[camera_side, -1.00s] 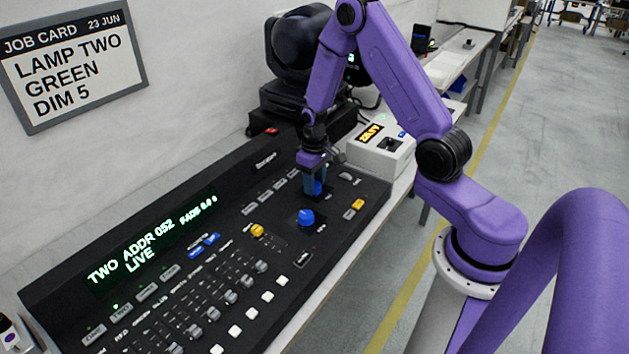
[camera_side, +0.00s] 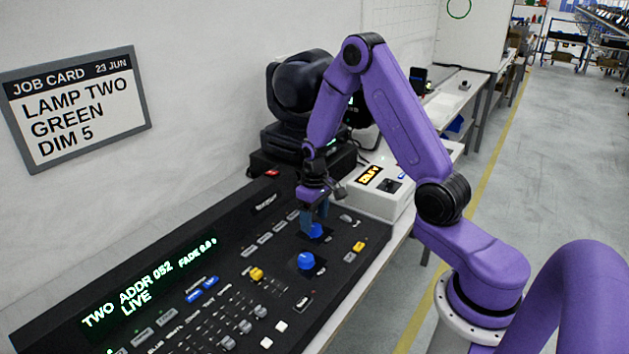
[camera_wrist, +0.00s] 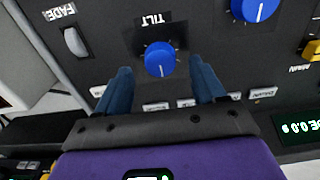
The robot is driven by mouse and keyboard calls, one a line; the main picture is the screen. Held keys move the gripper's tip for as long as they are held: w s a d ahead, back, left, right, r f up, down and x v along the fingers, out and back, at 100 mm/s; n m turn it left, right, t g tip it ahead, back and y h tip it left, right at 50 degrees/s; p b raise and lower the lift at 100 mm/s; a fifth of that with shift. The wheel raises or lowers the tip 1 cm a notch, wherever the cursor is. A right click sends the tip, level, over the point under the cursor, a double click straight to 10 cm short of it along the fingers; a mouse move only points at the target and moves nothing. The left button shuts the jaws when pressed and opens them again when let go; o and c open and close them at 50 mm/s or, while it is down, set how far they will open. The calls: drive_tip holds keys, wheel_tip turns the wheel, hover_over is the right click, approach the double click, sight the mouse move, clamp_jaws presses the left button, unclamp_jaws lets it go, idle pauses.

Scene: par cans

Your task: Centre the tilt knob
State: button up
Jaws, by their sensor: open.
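The tilt knob (camera_wrist: 160,59) is blue and round with tick marks around it, and stands by an upside-down TILT label (camera_wrist: 157,23) in the wrist view. Its white line runs toward the bottom of that picture, close to straight down. In the side view the knob (camera_side: 317,231) shows just under my gripper (camera_side: 314,222). My gripper (camera_wrist: 162,82) is open, its two blue fingers spread apart to either side of the knob in the wrist view, touching nothing that I can see.
A second blue knob (camera_side: 306,261) sits nearer the front of the black console (camera_side: 230,225). A yellow knob (camera_side: 256,274), faders and buttons crowd the panel. The FADE wheel (camera_wrist: 75,42) is close by. A white box (camera_side: 375,200) and a lamp (camera_side: 297,95) stand behind.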

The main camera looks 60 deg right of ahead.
sight(314, 227)
wheel_tip(314, 227, up, 15)
idle(0.4)
drive_tip(key=shift+a, duration=0.1)
drive_tip(key=s+a+r+n, duration=0.2)
drive_tip(key=s+a+n, duration=0.4)
drive_tip(key=s+a, duration=0.6)
drive_tip(key=s+a+n, duration=0.2)
drive_tip(key=s+n, duration=0.1)
drive_tip(key=s, duration=0.4)
drive_tip(key=s+a+n, duration=0.2)
drive_tip(key=s+n, duration=0.1)
drive_tip(key=s, duration=0.5)
drive_tip(key=shift+s+a+n, duration=0.3)
drive_tip(key=shift+a, duration=0.05)
drive_tip(key=shift+r, duration=0.1)
